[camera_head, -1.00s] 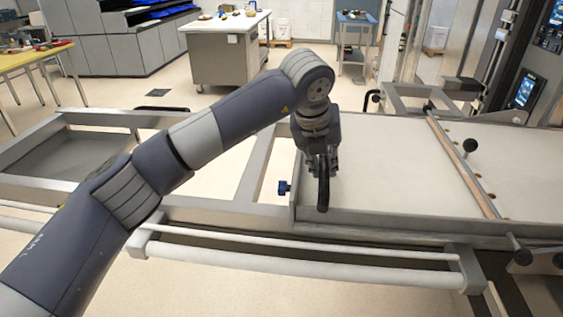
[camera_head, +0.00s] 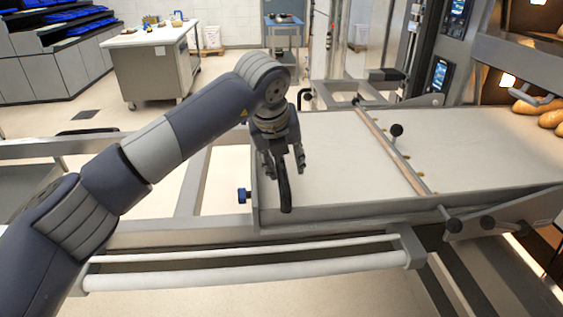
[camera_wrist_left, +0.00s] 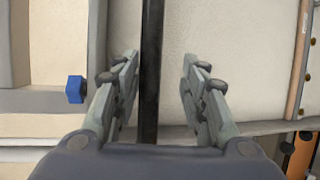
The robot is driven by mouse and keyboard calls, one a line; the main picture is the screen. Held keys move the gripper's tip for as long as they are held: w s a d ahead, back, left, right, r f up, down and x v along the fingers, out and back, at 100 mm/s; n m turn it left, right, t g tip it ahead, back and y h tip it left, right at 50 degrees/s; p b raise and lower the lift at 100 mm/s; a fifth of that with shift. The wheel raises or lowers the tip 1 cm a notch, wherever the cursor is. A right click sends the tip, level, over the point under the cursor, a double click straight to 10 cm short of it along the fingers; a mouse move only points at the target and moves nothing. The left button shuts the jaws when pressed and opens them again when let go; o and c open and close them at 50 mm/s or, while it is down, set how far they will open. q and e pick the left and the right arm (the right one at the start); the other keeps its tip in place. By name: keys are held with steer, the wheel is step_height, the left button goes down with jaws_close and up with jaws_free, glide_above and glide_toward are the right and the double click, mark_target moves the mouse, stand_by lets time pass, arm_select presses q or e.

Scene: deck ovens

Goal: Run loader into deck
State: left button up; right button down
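The loader (camera_head: 330,165), a pale cloth belt in a metal frame, extends from the middle of the head view to the right edge. In the left wrist view the black bar (camera_wrist_left: 150,70) runs between the fingers, close to the left one, with a clear gap to the right one. The deck oven (camera_head: 530,65) is at the right edge, only partly in view. My right gripper is not in view.
Several loaves (camera_head: 550,118) lie at the far right end of the belt. A crossbar with a black knob (camera_head: 397,130) spans the loader. A blue knob (camera_head: 242,195) is beside its left end. White rollers (camera_head: 240,278) run along the front. A worktable (camera_head: 150,60) stands behind on open floor.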

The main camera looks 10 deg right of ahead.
arm_select(q)
steer(key=shift+a, duration=0.15)
steer(key=shift+a+r, duration=0.15)
steer(key=v, duration=1.1)
steer(key=shift+s+r, duration=0.15)
steer(key=shift+r, duration=0.1)
